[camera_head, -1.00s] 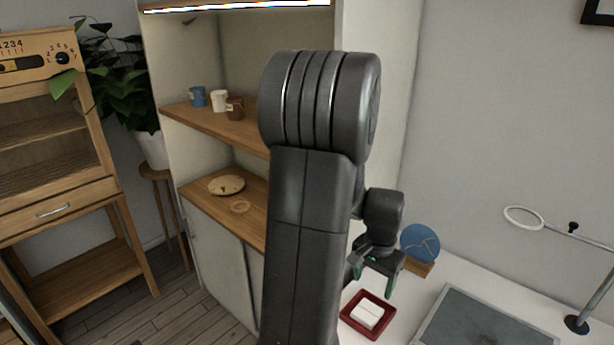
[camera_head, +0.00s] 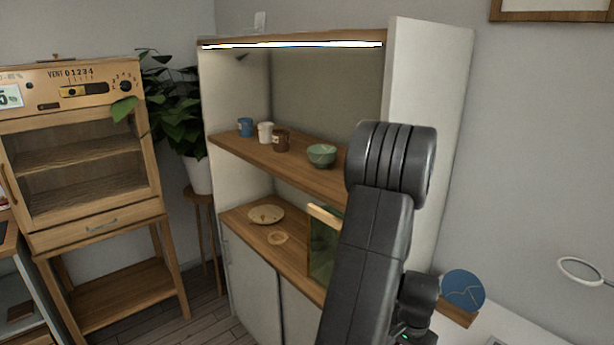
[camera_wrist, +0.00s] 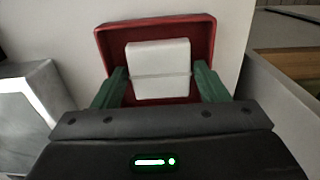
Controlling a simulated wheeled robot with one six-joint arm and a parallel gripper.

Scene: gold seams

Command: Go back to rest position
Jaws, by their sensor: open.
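My gripper (camera_wrist: 159,92) shows in the wrist view with its two green fingers apart. Between and beyond the fingers is a white block (camera_wrist: 160,66) in a red tray (camera_wrist: 103,38) on a white surface. The picture does not show the fingers touching the block. In the head view my dark arm stands in front of the shelf unit, and the fingertips are out of sight below the frame.
A shelf unit (camera_head: 236,210) holds a blue mug (camera_head: 245,127), a white mug (camera_head: 265,133), a brown mug (camera_head: 281,141), a green bowl (camera_head: 321,156) and a plate (camera_head: 266,214). A wooden cabinet (camera_head: 100,222) and a plant (camera_head: 180,115) stand left. A blue disc (camera_head: 463,290) and ring stand (camera_head: 581,271) are right.

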